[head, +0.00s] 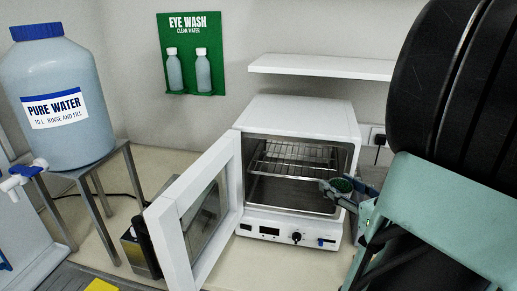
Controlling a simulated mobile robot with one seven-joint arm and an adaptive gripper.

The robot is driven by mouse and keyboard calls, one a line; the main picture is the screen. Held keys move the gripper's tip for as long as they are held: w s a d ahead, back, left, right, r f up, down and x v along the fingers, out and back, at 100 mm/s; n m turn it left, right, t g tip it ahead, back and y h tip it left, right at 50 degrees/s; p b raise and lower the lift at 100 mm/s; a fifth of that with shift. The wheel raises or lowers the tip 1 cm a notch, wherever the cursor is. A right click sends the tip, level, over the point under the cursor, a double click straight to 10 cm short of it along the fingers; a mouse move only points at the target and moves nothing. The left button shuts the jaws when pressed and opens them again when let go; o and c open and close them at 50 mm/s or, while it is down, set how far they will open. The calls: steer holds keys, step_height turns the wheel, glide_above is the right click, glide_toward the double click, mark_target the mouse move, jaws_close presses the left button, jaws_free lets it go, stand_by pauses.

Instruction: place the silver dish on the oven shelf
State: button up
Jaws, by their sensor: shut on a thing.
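The white oven (302,118) stands on the bench with its door (195,225) swung open to the left. Its wire shelf (290,158) is inside, at mid height, and looks bare. My gripper (340,188) is shut on the small silver dish (328,186), which holds something green. The dish is at the right side of the oven opening, lower in the picture than the shelf. I cannot tell whether it is inside the opening or in front of it. The gripper hides part of the dish.
A white wall shelf (322,67) hangs above the oven. A large water container (58,98) stands on a metal stand (128,190) at left. A green eye wash board (190,30) is on the wall. A yellow item (101,286) lies at the bottom left.

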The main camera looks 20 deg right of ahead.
glide_above(303, 171)
steer(key=shift+w+f+b, duration=0.1)
steer(key=shift+f+b, duration=0.9)
steer(key=shift+f, duration=0.75)
steer(key=shift+f, duration=0.2)
steer(key=o, duration=1.1)
steer(key=shift+r, duration=0.1)
